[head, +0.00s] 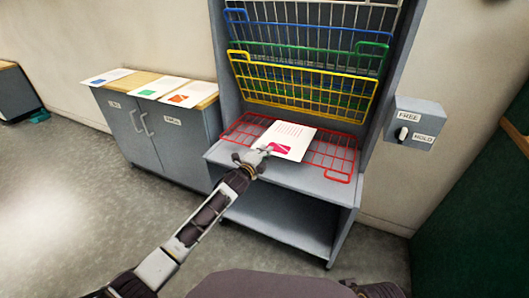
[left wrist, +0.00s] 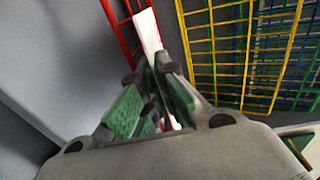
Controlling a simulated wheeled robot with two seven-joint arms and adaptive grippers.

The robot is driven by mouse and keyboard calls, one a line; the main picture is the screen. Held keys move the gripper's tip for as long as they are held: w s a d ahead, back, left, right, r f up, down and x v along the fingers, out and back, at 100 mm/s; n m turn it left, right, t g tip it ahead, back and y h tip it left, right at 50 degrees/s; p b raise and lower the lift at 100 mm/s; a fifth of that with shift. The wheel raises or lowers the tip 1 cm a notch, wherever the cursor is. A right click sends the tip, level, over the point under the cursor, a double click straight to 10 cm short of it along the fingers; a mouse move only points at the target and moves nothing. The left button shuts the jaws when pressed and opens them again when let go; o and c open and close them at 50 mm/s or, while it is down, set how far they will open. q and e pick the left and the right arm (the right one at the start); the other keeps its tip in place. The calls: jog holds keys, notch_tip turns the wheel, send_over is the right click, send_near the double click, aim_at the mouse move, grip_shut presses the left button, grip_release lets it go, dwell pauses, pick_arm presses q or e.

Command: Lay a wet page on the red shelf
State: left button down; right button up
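A white page (head: 291,138) with printed lines and a pink-red picture lies over the red wire shelf (head: 336,158), which is folded down flat above the grey ledge. My left gripper (head: 262,150) is at the page's left corner, over the shelf's left part. In the left wrist view the page (left wrist: 147,30) shows nearly edge-on between the fingertips (left wrist: 154,72), and the green-padded fingers look closed on it. The red wires (left wrist: 122,32) are just beside it. I cannot tell whether the page fully rests on the wires. My right gripper is not in view.
Yellow (head: 300,88), green and blue wire shelves stand raised behind the red one. A box with a FREE/HOLD switch (head: 415,122) is at right. Several pages (head: 160,87) lie on the cabinet (head: 160,125) at left. The lower ledge (head: 275,215) is empty.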

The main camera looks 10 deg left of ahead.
pick_arm(q)
jog(key=c, duration=2.1)
grip_release()
jog(key=o, duration=0.5)
jog(key=shift+o, duration=0.2)
jog(key=o, duration=0.8)
jog(key=shift+c, duration=0.2)
jog(key=shift+f+b, duration=0.9)
jog(key=shift+f, duration=0.55)
jog(key=shift+p+v, duration=1.15)
jog(key=shift+v, duration=0.4)
jog(key=shift+f+p+v, duration=0.15)
jog(key=shift+p+v, duration=0.55)
jog(key=shift+v, duration=0.75)
jog(key=shift+f+p+v, duration=0.15)
jog(key=shift+p+v, duration=0.55)
jog(key=shift+v, duration=0.75)
